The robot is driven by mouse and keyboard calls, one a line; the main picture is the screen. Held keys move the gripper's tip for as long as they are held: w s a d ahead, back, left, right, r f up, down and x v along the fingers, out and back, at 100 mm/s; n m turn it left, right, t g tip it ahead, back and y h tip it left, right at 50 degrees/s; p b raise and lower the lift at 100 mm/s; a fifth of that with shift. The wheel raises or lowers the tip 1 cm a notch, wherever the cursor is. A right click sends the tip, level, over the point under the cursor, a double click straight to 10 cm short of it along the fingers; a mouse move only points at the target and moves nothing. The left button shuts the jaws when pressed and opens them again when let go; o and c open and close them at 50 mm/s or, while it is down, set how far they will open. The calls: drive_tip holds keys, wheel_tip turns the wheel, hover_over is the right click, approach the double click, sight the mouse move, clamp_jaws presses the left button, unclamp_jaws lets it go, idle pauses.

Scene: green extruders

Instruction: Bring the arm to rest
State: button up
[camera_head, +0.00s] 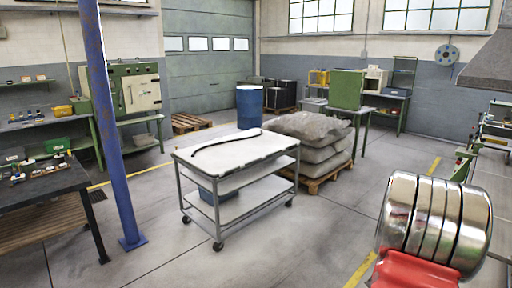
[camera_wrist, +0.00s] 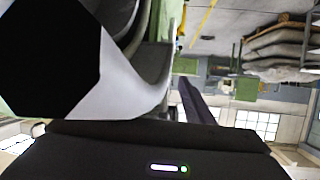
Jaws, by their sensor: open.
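No gripper fingers can be made out in the head view or the wrist view. The wrist view is upside down. A dark housing with a small lit strip fills its bottom, and a pale grey part with a black octagonal face fills its upper left, very close to the camera. I cannot tell what these two are. A shiny ribbed metal cylinder on a red part stands close at the lower right of the head view, and I cannot tell whether it is mine. No held object shows.
A white-topped cart (camera_head: 225,150) carries a dark curved rod (camera_head: 222,142). Behind it, grey sacks (camera_head: 310,125) lie on a pallet, near a blue barrel (camera_head: 249,108). A blue post (camera_head: 110,130) and dark workbench (camera_head: 45,187) stand left. The floor around the cart is open.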

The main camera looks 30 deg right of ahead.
drive_tip(key=w+a+n+t+y, duration=0.25)
drive_tip(key=w+a+y, duration=0.35)
drive_tip(key=a, duration=0.8)
drive_tip(key=w+a+n+t+y, duration=0.1)
drive_tip(key=w+a+n+y, duration=0.3)
drive_tip(key=w+a, duration=0.65)
drive_tip(key=s+a+r+n+y, duration=0.1)
drive_tip(key=s+a+r+n, duration=0.1)
drive_tip(key=a, duration=1)
drive_tip(key=s+a+r+n+y, duration=0.1)
drive_tip(key=s+a+r+n, duration=0.2)
drive_tip(key=a, duration=0.9)
drive_tip(key=s+a+r+n+t+y, duration=0.1)
drive_tip(key=s+a+r+n+y, duration=0.1)
drive_tip(key=a+r+n, duration=0.4)
drive_tip(key=s+a+r, duration=0.1)
drive_tip(key=a+r, duration=0.2)
drive_tip(key=a, duration=0.3)
drive_tip(key=shift+a, duration=0.4)
drive_tip(key=shift+s, duration=0.1)
drive_tip(key=shift+c, duration=0.5)
